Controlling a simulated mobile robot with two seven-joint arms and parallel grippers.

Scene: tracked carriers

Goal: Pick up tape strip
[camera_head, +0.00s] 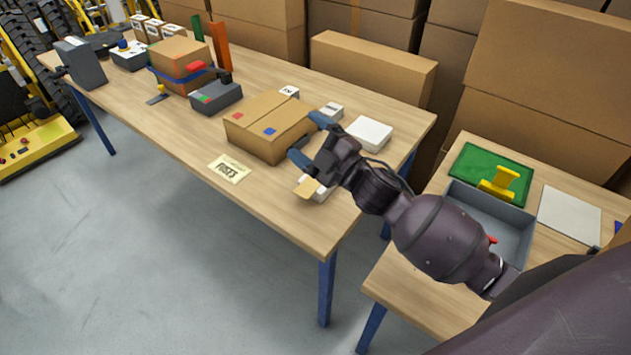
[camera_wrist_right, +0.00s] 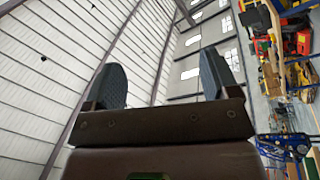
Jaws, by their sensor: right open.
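My right gripper (camera_head: 311,140) is open above the table, beside the right end of a cardboard box (camera_head: 262,131). A small tan strip (camera_head: 307,188), perhaps the tape strip, sticks out from a white object (camera_head: 325,190) just below the gripper, near the table's front edge. The gripper and wrist partly hide that white object. The strip appears apart from the fingers. In the right wrist view the two blue-grey fingers (camera_wrist_right: 160,80) stand wide apart, with only roof and wall behind them. My left gripper is not in view.
The long wooden table (camera_head: 275,205) also holds a label card (camera_head: 229,168), a white box (camera_head: 369,133), a grey device (camera_head: 216,96) and a strapped carton (camera_head: 181,62). A second table at right has a grey tray (camera_head: 515,236), a green board (camera_head: 468,165) and a yellow piece (camera_head: 498,183).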

